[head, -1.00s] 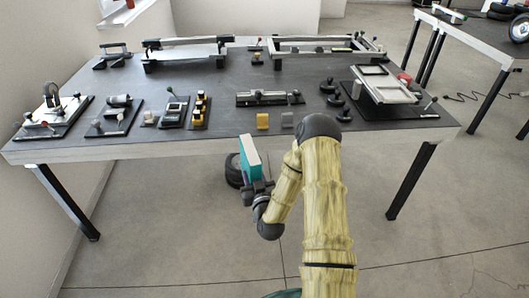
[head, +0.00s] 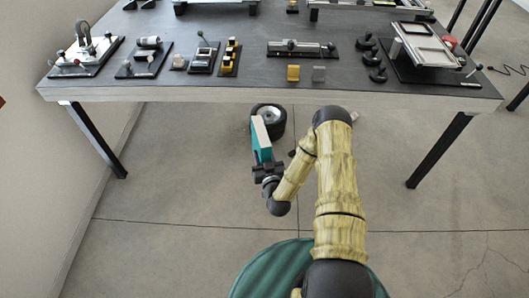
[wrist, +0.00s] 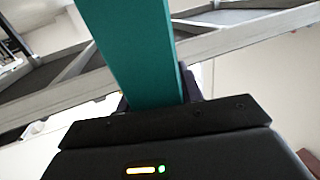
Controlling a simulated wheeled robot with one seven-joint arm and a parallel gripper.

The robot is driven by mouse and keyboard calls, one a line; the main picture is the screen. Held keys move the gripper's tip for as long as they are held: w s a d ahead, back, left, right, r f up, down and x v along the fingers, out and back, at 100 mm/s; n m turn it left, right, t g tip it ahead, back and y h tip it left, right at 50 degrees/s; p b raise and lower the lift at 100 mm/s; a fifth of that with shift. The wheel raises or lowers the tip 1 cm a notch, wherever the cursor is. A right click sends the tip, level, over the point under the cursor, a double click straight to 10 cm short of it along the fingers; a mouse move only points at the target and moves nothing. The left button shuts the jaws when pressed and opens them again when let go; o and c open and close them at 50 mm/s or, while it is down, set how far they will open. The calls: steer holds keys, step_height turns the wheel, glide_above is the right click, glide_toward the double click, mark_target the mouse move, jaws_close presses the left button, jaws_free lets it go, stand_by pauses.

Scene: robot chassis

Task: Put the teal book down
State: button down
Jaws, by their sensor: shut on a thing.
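The teal book (head: 262,140) stands upright in my gripper (head: 267,168), with its pale page edge and teal cover showing in the head view. My gripper is shut on the book's lower end and holds it in the air in front of the table's near edge. In the wrist view the teal book (wrist: 137,50) rises from between the fingers, which are mostly hidden behind the dark gripper body. The dark tabletop (head: 260,82) lies beyond the book.
Clamps and fixtures crowd the table, including a yellow block (head: 293,73), a grey block (head: 318,75) and a framed fixture (head: 425,45) at right. Bare tabletop shows along the front edge and centre. A black wheel (head: 270,119) lies on the floor below the table.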

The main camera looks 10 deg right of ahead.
steer(key=shift+r, duration=0.1)
steer(key=r+p, duration=1.7)
steer(key=r, duration=0.1)
steer(key=shift+w, duration=0.2)
steer(key=shift+w, duration=0.1)
